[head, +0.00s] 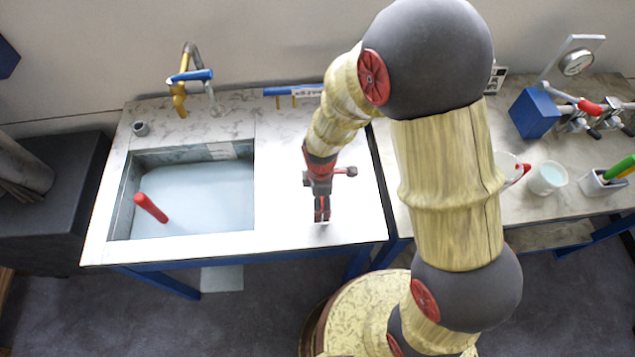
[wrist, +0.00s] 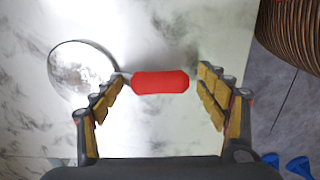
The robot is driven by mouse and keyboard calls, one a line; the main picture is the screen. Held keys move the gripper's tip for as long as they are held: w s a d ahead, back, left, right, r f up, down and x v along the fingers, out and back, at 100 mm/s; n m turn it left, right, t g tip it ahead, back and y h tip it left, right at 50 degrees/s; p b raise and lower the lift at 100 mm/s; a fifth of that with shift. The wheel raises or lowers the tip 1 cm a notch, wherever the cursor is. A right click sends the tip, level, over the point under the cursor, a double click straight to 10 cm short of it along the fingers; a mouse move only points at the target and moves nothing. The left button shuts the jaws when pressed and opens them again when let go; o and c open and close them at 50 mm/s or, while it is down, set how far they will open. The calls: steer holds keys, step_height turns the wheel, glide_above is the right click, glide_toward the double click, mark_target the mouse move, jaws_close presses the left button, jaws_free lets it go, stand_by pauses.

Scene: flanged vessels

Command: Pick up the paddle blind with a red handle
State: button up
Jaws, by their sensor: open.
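The paddle blind with a red handle (wrist: 160,82) lies on the pale marbled counter in the wrist view. My gripper (head: 322,212) is low over the counter right of the sink in the head view. In the wrist view its fingers are open, one toward each end of the red handle, with the handle's length running across the gap. Contact is not visible. In the head view my gripper and arm largely hide the blind.
A sink basin (head: 205,147) with a red stick-like handle (head: 151,207) in it is at the left. A brass tap (head: 180,95) stands behind it. White mugs (head: 547,178), a blue block (head: 534,113) and a gauge (head: 577,62) are on the right bench.

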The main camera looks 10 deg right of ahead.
steer(key=shift+c, duration=1.1)
steer(key=c, duration=1.6)
